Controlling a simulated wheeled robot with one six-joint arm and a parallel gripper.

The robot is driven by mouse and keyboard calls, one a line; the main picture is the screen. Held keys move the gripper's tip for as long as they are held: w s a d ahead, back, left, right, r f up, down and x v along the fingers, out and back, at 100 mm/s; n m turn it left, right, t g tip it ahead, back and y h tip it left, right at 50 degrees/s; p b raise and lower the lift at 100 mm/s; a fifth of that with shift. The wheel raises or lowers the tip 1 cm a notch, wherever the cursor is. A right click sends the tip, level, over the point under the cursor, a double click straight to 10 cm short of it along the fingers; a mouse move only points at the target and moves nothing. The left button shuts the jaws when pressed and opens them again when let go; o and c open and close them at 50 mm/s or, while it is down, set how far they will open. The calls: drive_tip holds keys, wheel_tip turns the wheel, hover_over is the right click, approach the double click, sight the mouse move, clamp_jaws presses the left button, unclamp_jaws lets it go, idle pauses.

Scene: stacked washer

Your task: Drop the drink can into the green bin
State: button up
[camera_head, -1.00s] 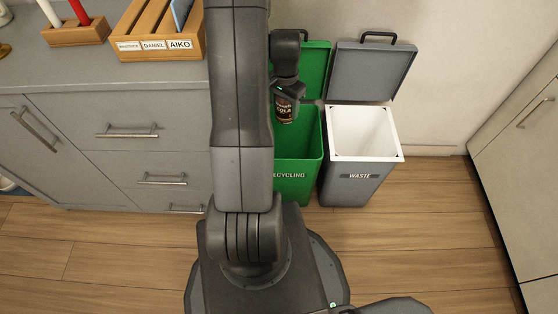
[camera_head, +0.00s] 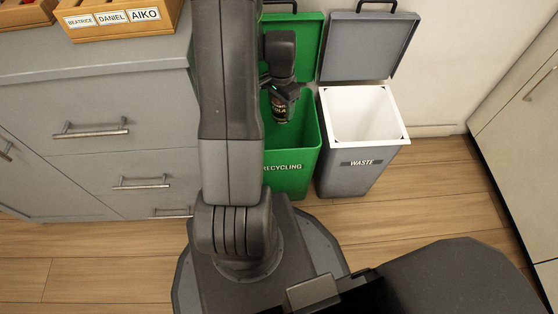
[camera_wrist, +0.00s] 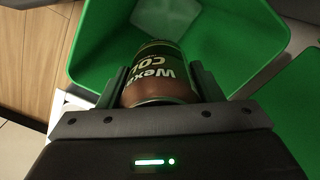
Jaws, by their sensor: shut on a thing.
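The drink can (camera_head: 281,107), a dark cola can, is held in my gripper (camera_head: 281,98) over the opening of the green bin. In the wrist view the can (camera_wrist: 158,75) sits between the two fingers of my gripper (camera_wrist: 160,85), with its label showing. The green bin (camera_head: 290,175), marked RECYCLING, has its lid (camera_head: 310,50) raised at the back. In the wrist view the inside of the green bin (camera_wrist: 95,50) opens beyond the can. My arm hides the left part of the bin in the head view.
A grey bin (camera_head: 350,178) marked WASTE, with a white liner and raised lid, stands right of the green bin. A grey drawer cabinet (camera_head: 100,100) with a wooden name box (camera_head: 115,18) on top is at left. Wooden floor is clear at right.

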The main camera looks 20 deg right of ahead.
drive_tip(key=shift+f, duration=0.5)
drive_tip(key=o, duration=1.3)
wheel_tip(320, 180, up, 14)
drive_tip(key=p, duration=0.4)
